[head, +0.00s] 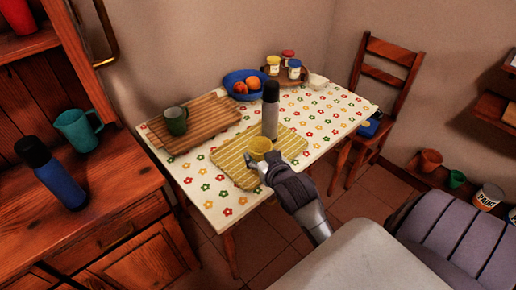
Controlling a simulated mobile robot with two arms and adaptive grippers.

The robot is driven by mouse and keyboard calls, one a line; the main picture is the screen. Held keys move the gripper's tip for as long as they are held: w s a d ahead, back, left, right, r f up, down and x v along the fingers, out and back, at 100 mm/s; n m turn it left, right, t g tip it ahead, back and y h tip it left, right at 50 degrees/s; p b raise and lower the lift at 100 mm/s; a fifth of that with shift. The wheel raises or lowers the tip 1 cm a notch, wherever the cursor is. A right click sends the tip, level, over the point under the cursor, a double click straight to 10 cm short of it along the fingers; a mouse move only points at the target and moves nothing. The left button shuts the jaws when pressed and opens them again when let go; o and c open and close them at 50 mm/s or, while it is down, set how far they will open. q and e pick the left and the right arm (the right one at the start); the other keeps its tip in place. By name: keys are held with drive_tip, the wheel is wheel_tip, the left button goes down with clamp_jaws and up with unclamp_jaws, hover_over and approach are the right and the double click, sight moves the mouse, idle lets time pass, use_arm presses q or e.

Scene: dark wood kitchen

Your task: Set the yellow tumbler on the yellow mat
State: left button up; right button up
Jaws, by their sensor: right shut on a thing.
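The yellow mat (232,160), with pale stripes, lies flat on the table covered with a flowered cloth. The yellow tumbler (259,146) is at the mat's right part, seen from above. My right gripper (258,163) is shut on the tumbler, reaching in from the lower right. The tumbler's base is hidden by the gripper, so I cannot tell whether it touches the mat. My left gripper is not in view.
A grey flask with a black cap (270,112) stands right behind the tumbler. A wooden board (205,112) with a green mug (175,121) lies at the left. A blue fruit bowl (236,79) and a tray of jars (272,72) are at the back. A chair (385,90) stands right.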

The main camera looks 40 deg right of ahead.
drive_tip(key=x, duration=0.4)
drive_tip(key=f+x, duration=0.1)
drive_tip(key=x, duration=0.4)
drive_tip(key=f+x, duration=0.1)
drive_tip(key=x, duration=0.4)
drive_tip(key=shift+s+a, duration=0.1)
drive_tip(key=shift+s, duration=0.35)
wheel_tip(320, 180, down, 3)
drive_tip(key=shift+f, duration=0.35)
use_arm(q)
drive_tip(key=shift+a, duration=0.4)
